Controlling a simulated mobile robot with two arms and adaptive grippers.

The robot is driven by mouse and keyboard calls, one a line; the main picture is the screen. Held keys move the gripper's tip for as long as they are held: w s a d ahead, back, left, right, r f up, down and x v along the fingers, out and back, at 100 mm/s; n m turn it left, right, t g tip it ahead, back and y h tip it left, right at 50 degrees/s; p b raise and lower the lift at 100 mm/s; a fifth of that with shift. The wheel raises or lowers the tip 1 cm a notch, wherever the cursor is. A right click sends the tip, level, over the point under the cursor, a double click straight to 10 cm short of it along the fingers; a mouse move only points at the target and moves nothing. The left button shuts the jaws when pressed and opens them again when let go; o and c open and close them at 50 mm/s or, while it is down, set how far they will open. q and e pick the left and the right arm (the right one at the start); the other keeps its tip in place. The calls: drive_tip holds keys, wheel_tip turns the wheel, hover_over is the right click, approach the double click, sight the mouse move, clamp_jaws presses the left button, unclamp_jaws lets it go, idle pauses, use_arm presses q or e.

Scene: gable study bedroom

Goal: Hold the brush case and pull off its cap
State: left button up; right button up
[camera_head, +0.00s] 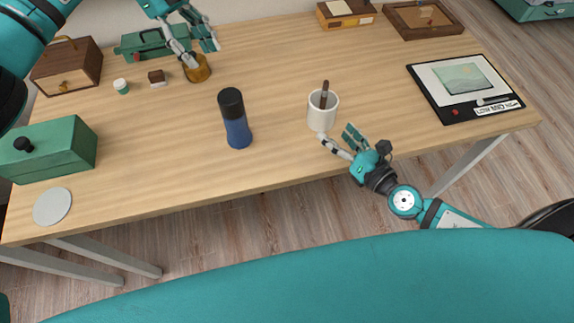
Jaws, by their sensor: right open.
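The brush case stands upright near the middle of the table, with a blue body (237,134) and a black cap (231,101) on top. My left gripper (204,56) is above the back left of the table, behind the case and apart from it. Its fingers are spread, with one fingertip at or just above a small amber-brown pot; I cannot tell whether they touch. My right gripper (334,134) is open at the front edge, right of the case, with one fingertip close to the white mug's base. Neither gripper holds the case.
A white mug (321,116) with a brown-handled thing in it stands right of the case. The amber pot (197,74), a green box (48,151), a round grey disc (52,207) and a framed board (431,105) are around. The table between case and disc is clear.

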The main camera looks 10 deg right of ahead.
sight(244, 130)
drive_tip(key=s+a+n+y, duration=0.1)
drive_tip(key=a+n, duration=0.1)
drive_tip(key=a, duration=0.2)
drive_tip(key=s+a+n+y, duration=0.1)
drive_tip(key=s+a+n, duration=0.1)
drive_tip(key=a, duration=0.3)
drive_tip(key=s+a+n+y, duration=0.1)
drive_tip(key=s+a+n, duration=0.1)
drive_tip(key=a+n, duration=0.1)
drive_tip(key=shift+s+a+r+n+y, duration=0.1)
drive_tip(key=shift+a+r+n+y, duration=0.2)
drive_tip(key=shift+a, duration=0.75)
drive_tip(key=x, duration=1.7)
drive_tip(key=shift+c, duration=0.4)
drive_tip(key=c, duration=1.3)
drive_tip(key=shift+c, duration=0.4)
